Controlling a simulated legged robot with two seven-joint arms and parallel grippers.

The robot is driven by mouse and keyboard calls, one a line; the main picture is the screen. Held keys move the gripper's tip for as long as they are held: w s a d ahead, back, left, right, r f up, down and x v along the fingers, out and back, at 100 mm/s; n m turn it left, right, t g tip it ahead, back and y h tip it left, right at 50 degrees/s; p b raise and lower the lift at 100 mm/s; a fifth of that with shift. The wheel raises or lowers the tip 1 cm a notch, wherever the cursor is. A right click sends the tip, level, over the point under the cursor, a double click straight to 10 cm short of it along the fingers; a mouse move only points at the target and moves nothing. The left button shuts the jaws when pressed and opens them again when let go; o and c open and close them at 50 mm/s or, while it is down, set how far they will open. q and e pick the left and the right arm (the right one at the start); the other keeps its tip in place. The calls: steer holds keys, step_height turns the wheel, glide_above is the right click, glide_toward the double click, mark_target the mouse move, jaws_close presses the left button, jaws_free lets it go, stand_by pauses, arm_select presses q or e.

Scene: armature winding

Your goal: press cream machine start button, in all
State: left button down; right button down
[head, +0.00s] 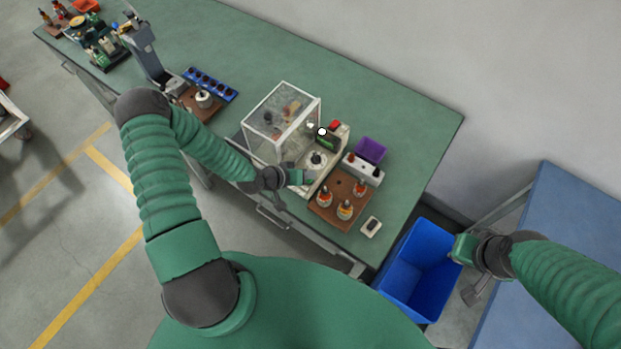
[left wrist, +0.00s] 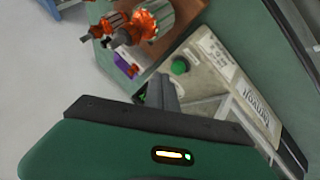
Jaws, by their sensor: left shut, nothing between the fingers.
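A brown board (head: 333,211) with several orange-wound armatures lies right of the machine, near a purple tray (head: 371,150) and a small white switch box (head: 371,226). A blue bin (head: 410,262) stands beyond the bench end. The bench's far right is clear.

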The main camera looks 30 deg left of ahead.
arm_select(q)
steer(key=shift+a+f, duration=0.15)
steer(key=shift+a, duration=0.45)
steer(key=shift+d, duration=0.5)
steer(key=shift+a+f+b, duration=0.2)
steer(key=shift+f+b, duration=0.1)
steer(key=shift+b, duration=0.05)
steer(key=shift+a, duration=0.3)
arm_select(e)
steer(key=shift+a+f, duration=0.25)
steer(key=shift+a, duration=0.35)
